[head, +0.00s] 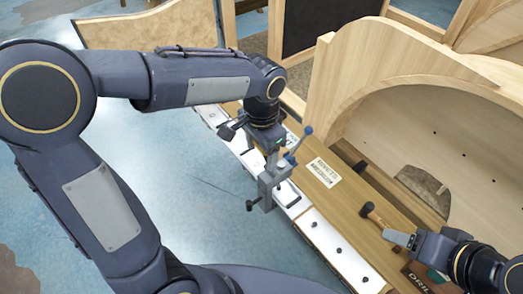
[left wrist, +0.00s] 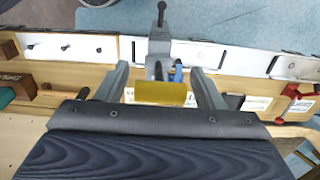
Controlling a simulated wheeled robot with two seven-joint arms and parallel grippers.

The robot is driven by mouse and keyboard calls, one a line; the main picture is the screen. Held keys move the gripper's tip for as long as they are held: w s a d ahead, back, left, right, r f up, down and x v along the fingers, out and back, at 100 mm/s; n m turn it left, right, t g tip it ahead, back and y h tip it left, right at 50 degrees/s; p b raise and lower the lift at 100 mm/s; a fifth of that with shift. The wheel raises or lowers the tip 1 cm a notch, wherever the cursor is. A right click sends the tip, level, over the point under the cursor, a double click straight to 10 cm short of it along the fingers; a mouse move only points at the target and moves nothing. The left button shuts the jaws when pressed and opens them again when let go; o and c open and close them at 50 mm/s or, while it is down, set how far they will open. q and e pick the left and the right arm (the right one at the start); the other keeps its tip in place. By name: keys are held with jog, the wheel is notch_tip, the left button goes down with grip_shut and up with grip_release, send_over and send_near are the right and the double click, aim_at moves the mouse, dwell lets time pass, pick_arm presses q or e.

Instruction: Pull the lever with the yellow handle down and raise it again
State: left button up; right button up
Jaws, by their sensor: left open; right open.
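The lever's yellow handle (left wrist: 160,93) lies crosswise between the two fingers of my left gripper (left wrist: 160,76) in the left wrist view, with a small gap on each side. My left gripper is open around the handle and not closed on it. In the head view the left gripper (head: 263,150) is above a grey clamp-like device (head: 271,184) at the bench edge, and hides most of the yellow handle. The device also shows in the left wrist view (left wrist: 158,45). My right gripper (head: 402,239) is open at the lower right, far from the lever.
A blue-handled lever (head: 302,139) stands beside the device. The wooden bench (head: 345,205) has white strips along its edge and a label (head: 322,172). A wooden-handled tool (head: 374,214) lies near my right gripper. Arched wooden frames (head: 360,70) rise behind. Blue floor is clear in front.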

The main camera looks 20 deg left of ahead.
pick_arm(q)
jog(key=shift+f, duration=0.5)
jog(key=shift+c, duration=0.3)
